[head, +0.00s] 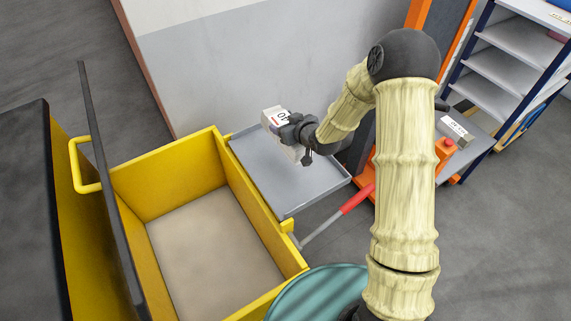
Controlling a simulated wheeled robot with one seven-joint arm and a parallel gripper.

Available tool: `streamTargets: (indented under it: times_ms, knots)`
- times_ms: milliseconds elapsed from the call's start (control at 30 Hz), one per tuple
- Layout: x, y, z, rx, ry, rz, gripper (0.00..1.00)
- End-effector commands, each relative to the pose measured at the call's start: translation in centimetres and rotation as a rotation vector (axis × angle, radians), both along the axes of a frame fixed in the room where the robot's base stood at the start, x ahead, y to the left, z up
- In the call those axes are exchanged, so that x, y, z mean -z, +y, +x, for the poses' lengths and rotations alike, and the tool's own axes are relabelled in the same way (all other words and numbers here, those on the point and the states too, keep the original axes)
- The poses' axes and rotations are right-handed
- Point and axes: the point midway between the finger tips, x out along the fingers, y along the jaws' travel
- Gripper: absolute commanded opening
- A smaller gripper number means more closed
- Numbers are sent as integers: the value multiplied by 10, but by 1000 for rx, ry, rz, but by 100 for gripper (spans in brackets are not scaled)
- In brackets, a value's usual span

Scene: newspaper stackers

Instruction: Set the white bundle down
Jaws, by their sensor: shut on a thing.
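The white bundle (272,115) has a dark printed mark and a small red patch on its visible face. My gripper (291,130) is shut on it, and the gripper and wrist hide part of it. The bundle is over the back part of a grey tray (287,196) with a raised rim. I cannot tell whether the bundle touches the tray or hangs above it.
A yellow open bin (165,164) with a bare floor stands left of the tray. A red-handled bar (355,199) lies at the tray's right. A blue-framed shelf rack (497,68) and another white bundle (454,128) are at the right. The tray's front is clear.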

Motion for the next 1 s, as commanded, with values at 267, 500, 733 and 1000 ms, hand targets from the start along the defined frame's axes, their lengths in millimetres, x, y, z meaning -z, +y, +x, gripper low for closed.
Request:
streamTargets:
  times_ms: [267,500,733,1000]
  knots:
    - [-2,-1,2,2,-7,2,4]
    - [6,-1,2,2,-5,2,4]
    - [35,0,1,1,-2,2,4]
    - [56,0,2,2,-6,3,4]
